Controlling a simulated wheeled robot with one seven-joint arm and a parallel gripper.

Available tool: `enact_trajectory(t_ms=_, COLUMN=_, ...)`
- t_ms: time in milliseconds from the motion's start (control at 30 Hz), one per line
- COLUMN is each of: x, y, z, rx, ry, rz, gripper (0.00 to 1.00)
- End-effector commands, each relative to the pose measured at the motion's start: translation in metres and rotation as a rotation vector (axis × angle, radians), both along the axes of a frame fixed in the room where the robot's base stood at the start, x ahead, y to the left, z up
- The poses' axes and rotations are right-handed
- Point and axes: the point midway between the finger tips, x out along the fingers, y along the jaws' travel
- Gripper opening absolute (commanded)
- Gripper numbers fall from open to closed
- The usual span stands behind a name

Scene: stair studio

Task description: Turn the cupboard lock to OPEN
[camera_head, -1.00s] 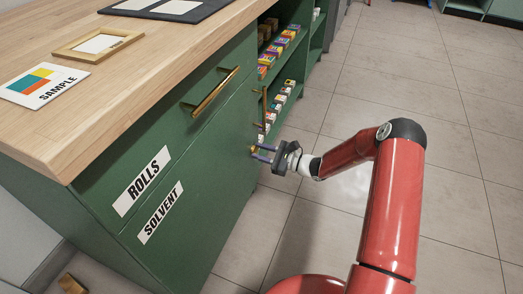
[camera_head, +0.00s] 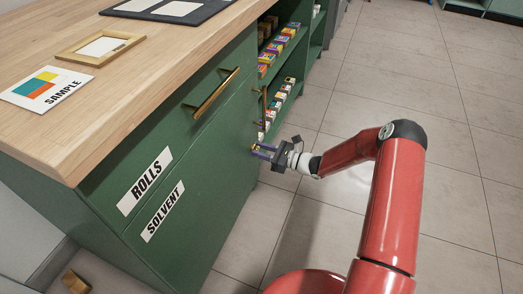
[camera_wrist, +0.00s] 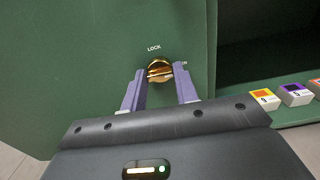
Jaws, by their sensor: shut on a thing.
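The brass cupboard lock knob (camera_wrist: 160,70) is on the green cupboard door (camera_wrist: 100,60), with the word LOCK (camera_wrist: 153,48) above it. A second label at its right is mostly hidden by a finger; only its last letter or so shows. The purple fingers of my gripper (camera_wrist: 160,76) are on either side of the knob and shut on it. The knob's ridge looks roughly sideways, but where it points is not clear.
Right of the door is an open shelf with several small coloured boxes (camera_head: 277,95). The tiled floor (camera_head: 440,200) is clear on the right.

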Motion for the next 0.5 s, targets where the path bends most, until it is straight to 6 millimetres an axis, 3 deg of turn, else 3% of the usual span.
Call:
enact_trajectory(t_ms=100, x=-0.0001, y=0.0000, z=-0.0003, rx=0.000, ry=0.001, rz=0.000, gripper=0.07)
enact_trajectory(t_ms=133, x=-0.0001, y=0.0000, z=-0.0003, rx=0.000, ry=0.001, rz=0.000, gripper=0.32)
enact_trajectory(t_ms=267, x=-0.0001, y=0.0000, z=-0.0003, rx=0.000, ry=0.000, rz=0.000, gripper=0.49)
enact_trajectory(t_ms=500, x=0.0000, y=0.0000, z=-0.0001, rx=0.000, ry=-0.001, rz=0.000, gripper=0.52)
